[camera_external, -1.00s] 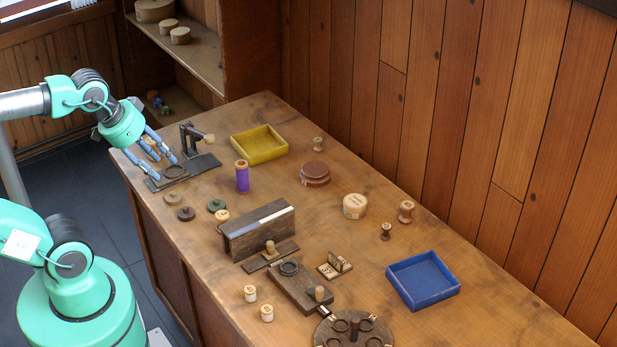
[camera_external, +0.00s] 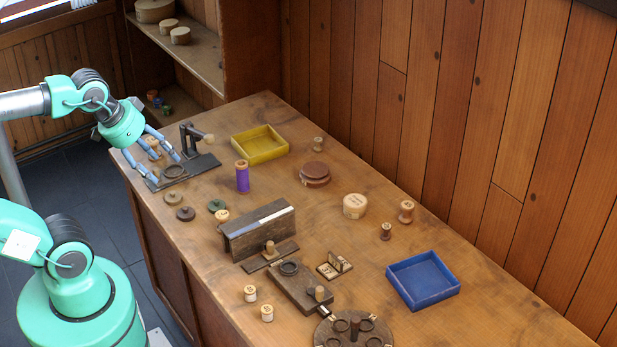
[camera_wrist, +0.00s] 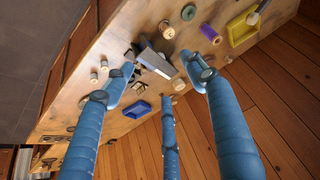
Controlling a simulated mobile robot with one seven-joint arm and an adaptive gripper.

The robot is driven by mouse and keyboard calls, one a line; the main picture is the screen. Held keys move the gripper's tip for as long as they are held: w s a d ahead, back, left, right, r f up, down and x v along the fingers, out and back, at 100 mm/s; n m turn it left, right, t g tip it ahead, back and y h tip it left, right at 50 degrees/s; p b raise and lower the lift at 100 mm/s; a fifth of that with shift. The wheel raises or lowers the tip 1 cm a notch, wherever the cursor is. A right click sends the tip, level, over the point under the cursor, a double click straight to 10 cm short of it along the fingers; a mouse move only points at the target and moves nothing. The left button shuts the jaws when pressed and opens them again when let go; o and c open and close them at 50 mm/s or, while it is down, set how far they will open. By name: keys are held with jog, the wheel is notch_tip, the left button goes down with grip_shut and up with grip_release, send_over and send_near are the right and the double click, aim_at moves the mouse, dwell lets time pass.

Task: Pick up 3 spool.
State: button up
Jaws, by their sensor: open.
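My gripper (camera_external: 166,168) has long blue fingers, spread apart and empty, above the table's far left end. It hangs over a dark stand with a ring (camera_external: 173,171). A pale wooden piece (camera_external: 152,142), perhaps a spool, shows partly behind the fingers. Small pale spools stand at the front left, one (camera_external: 250,293) beside another (camera_external: 267,313); their marks are too small to read. The wrist view shows the fingers (camera_wrist: 163,85) apart.
A yellow tray (camera_external: 260,153) and a blue tray (camera_external: 422,293) lie on the table (camera_external: 490,315). A wooden wall borders the right side.

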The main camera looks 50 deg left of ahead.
jog(key=m+g+p, duration=0.6)
jog(key=m+p, duration=0.2)
jog(key=p, duration=0.9)
send_over(222, 214)
notch_tip(222, 214, down, 17)
jog(key=shift+f+b, duration=0.4)
jog(key=shift+f, duration=3.9)
jog(key=shift+f, duration=0.1)
jog(key=shift+f+b, duration=0.3)
jog(key=shift+f, duration=2.2)
